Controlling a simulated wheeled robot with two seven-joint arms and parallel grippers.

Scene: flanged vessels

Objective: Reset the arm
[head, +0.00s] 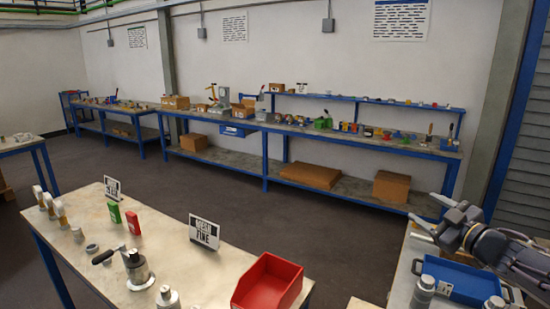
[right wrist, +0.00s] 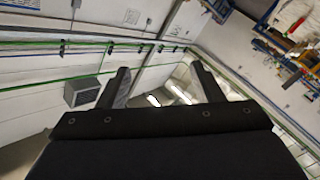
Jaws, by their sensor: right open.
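My right gripper (head: 424,228) is at the right of the head view, raised above the right-hand table, with its fingers pointing left. In the right wrist view the right gripper (right wrist: 162,88) shows two dark fingers spread apart with nothing between them. Past the fingers that view shows walls, green pipes and ceiling lights, tilted. My left gripper is in neither view.
A table (head: 190,265) in front holds a red bin (head: 268,284), metal flanged vessels (head: 137,268), a green box (head: 114,212) and signs (head: 204,232). The right-hand table holds a blue tray (head: 462,284) and metal vessels (head: 423,292). A long workbench (head: 350,139) lines the wall. Dark floor lies between.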

